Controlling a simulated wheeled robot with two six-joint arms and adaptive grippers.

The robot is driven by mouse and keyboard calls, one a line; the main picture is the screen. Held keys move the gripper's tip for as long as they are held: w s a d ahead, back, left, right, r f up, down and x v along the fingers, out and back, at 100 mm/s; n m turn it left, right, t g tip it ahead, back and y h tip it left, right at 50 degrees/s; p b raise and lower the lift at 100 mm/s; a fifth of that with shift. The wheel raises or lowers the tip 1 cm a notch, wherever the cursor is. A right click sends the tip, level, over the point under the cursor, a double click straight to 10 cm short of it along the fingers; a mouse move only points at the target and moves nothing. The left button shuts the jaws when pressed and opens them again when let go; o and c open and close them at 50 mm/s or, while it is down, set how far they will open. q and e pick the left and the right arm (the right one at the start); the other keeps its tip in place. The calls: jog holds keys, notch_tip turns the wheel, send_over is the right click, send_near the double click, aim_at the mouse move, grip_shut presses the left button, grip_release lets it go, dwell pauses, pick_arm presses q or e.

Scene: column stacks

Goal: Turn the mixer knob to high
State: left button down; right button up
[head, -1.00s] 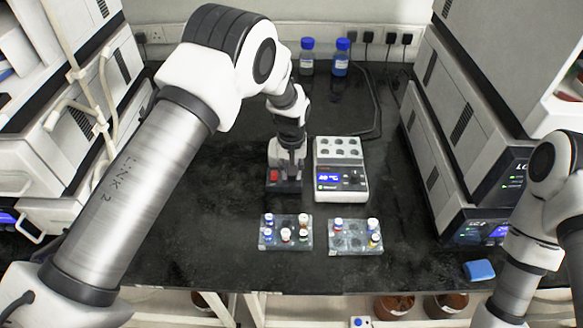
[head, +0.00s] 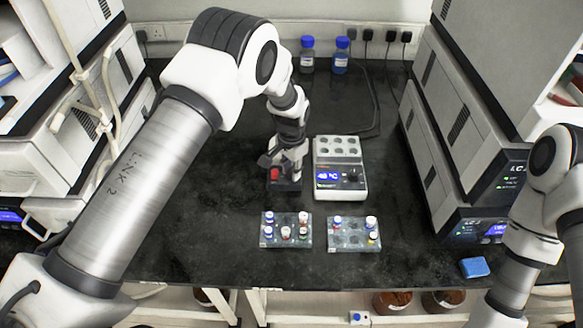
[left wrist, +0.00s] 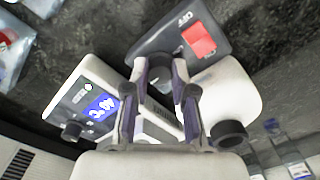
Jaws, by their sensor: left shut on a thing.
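The mixer (head: 287,185) is a small unit with a dark front base and a red switch (head: 275,174). It stands left of the heater block, partly hidden by my left gripper (head: 281,163). In the left wrist view, the mixer's dark panel (left wrist: 158,40) carries the red switch (left wrist: 199,40) and white lettering, with a rounded white body (left wrist: 232,95) behind. The fingertips of my left gripper (left wrist: 178,75) are shut on the mixer knob at the panel. The knob is mostly hidden, so its setting cannot be read. My right gripper is out of view.
The white heater block (head: 340,188), with a lit display and its own knob, stands close right of the mixer. Two vial racks (head: 285,243) (head: 355,248) stand in front. Blue-capped bottles (head: 307,62) stand behind. A blue block (head: 474,267) lies front right. The bench's left side is clear.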

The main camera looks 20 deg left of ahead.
pick_arm(q)
jog(key=shift+s+f, duration=0.15)
jog(key=shift+f, duration=0.05)
dwell(0.3)
jog(key=c, duration=0.9)
grip_release()
jog(key=shift+c, duration=0.2)
notch_tip(320, 180, up, 12)
jog(key=shift+w, duration=0.2)
jog(key=shift+r, duration=0.1)
